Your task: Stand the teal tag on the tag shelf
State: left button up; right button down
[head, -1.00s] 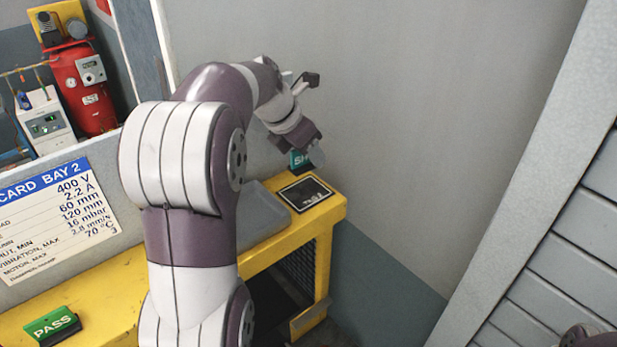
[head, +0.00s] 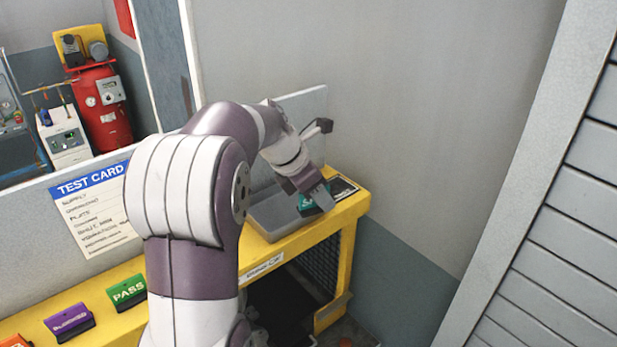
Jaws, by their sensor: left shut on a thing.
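The teal tag (head: 306,204), with part of a white letter showing, is at the tips of my left gripper (head: 315,190). The gripper is shut on it and covers much of it. The tag appears over the right end of a grey tray (head: 268,228), beside a black plate with white print (head: 344,187). I cannot tell whether the tag touches the tray. No part in view is clearly marked as the tag shelf. My right gripper is not in view.
Green PASS (head: 127,291), purple (head: 69,321) and orange (head: 14,341) tags stand on the yellow bench (head: 105,325) at the lower left. A white test card (head: 98,210) is on the panel behind. A grey slatted surface (head: 560,230) rises at the right.

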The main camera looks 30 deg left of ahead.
pick_arm(q)
jog(key=s+d+f+m+g, duration=0.4)
jog(key=d+f+m, duration=0.5)
jog(key=f, duration=0.4)
jog(key=s+d+f+m+g+h, duration=0.1)
jog(key=s+d+f+m+g, duration=0.3)
jog(key=d+f+m, duration=0.6)
notch_tip(320, 180, down, 4)
jog(key=shift+s+d+r+g, duration=0.1)
jog(key=shift+s+d+g, duration=0.1)
jog(key=shift+d+g, duration=0.4)
jog(key=shift+d, duration=0.1)
